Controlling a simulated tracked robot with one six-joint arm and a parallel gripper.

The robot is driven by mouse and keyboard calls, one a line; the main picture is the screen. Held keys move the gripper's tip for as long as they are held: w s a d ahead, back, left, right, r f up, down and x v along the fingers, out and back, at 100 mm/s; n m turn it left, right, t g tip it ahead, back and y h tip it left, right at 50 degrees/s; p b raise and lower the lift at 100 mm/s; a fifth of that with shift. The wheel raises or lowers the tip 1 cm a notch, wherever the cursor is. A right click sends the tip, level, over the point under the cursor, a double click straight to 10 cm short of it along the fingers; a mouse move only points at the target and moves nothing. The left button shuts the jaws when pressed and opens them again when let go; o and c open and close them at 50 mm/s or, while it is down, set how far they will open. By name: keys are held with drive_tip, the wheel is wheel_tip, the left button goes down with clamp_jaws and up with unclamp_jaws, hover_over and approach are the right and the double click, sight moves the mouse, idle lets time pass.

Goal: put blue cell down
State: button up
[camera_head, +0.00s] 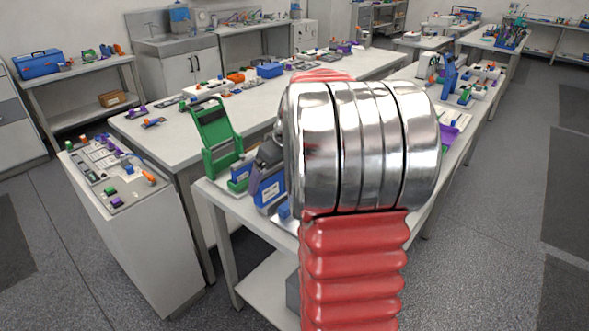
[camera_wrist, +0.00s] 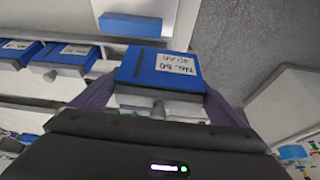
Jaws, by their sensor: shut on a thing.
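In the wrist view, the blue cell (camera_wrist: 138,66) has a white label with dark print and a grey face toward me. My gripper (camera_wrist: 160,98) is shut on it, with one dark finger at each side. In the head view my own arm fills the middle and hides most of the gripper. A labelled blue cell (camera_head: 270,191) shows there at the left end of the near bench, beside my arm. I cannot tell whether it is the held one. I cannot tell whether the held cell touches a surface.
In the wrist view, labelled blue cells (camera_wrist: 68,58) stand to the left and a blue block (camera_wrist: 130,26) lies on a pale surface beyond. In the head view, a green frame (camera_head: 215,138) stands on the near bench (camera_head: 215,195). A grey cabinet (camera_head: 140,235) stands to the left.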

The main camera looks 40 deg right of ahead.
drive_tip(key=w+a+f, duration=0.2)
drive_tip(key=a, duration=0.8)
drive_tip(key=w+a+f, duration=0.2)
drive_tip(key=w+a, duration=0.1)
drive_tip(key=a, duration=0.8)
drive_tip(key=w+a+f, duration=0.2)
drive_tip(key=w+a, duration=0.1)
drive_tip(key=a, duration=0.7)
drive_tip(key=shift+a+f+m, duration=0.15)
drive_tip(key=shift+m, duration=0.15)
